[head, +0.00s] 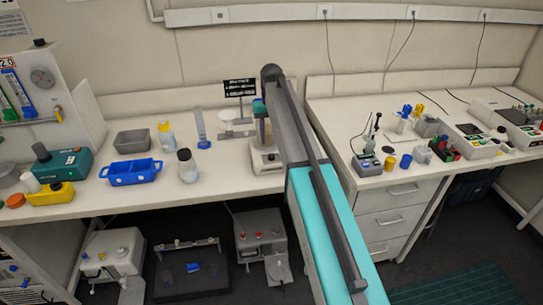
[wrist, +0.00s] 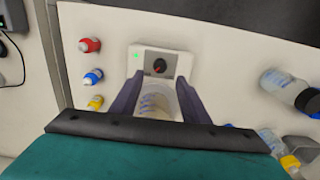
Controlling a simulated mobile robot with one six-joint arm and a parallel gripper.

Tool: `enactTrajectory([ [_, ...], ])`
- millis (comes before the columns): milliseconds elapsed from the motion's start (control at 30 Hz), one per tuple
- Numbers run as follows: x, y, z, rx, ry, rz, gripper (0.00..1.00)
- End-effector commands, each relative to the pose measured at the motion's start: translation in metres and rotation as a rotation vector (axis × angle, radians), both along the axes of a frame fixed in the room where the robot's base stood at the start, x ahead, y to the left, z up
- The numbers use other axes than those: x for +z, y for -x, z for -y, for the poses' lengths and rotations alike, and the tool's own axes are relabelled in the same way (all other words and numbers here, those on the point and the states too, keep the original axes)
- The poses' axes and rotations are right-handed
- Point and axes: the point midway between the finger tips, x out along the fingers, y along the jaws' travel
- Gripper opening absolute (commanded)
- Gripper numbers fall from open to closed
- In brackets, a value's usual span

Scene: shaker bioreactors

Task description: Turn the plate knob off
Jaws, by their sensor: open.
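In the wrist view, the plate knob (wrist: 159,66) is a round black dial with a red mark, on the front of a small white plate unit (wrist: 143,55). A green light glows on that unit, left of the knob. A clear beaker (wrist: 157,102) with blue markings stands on the near side of the knob. My gripper (wrist: 158,84) is open, with one dark finger on each side of the beaker in the picture; I cannot tell whether they touch it. In the head view, the plate unit (head: 264,161) is on the bench, partly hidden by my arm.
In the head view, a dark-capped bottle (head: 187,167) and a blue tray (head: 131,172) stand left of the plate unit.

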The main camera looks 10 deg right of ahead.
Motion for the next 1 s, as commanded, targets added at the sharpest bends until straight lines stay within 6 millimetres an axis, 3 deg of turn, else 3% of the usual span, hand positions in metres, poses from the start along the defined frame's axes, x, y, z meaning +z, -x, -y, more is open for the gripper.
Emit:
enactTrajectory([
  [100,-0.020,0.001,-0.001,0.001,0.000,-0.001,0.42],
  [500,-0.067,0.000,-0.001,0.001,0.000,-0.001,0.42],
  [1000,-0.078,0.000,0.000,0.001,0.000,0.000,0.42],
])
